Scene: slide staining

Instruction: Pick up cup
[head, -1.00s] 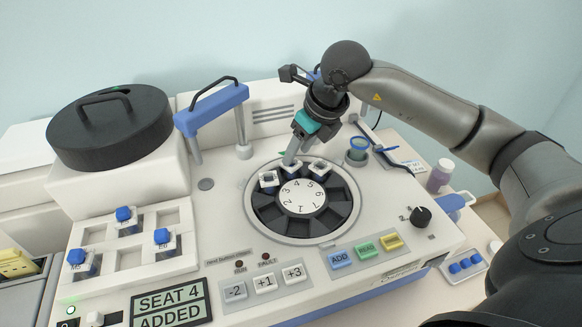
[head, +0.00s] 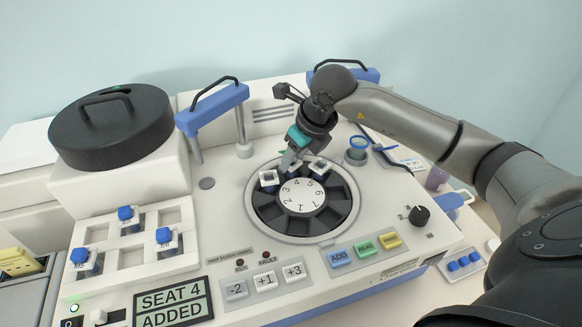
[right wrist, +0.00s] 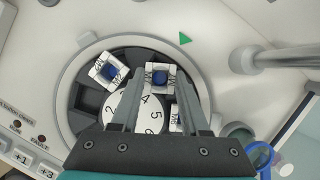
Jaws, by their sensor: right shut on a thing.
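Small white square cups with dark blue centres sit in the round numbered carousel (head: 335,228). One cup (right wrist: 160,68) stands by number 4, between the fingertips of my right gripper (right wrist: 160,82), which is shut on it. In the head view my right gripper (head: 288,164) points down at the back of the carousel and mostly hides that cup. A second cup (head: 268,179) is just left of it, and a third (head: 319,166) is just right. In the right wrist view the third cup (right wrist: 176,118) is partly hidden by a finger. My left gripper is not in view.
A rack (head: 105,257) with several blue-capped bottles stands at the left. A blue-handled frame (head: 212,110) rises behind the carousel. A blue-rimmed container (head: 357,148) is right of my gripper. The display (head: 172,303) reads SEAT 4 ADDED.

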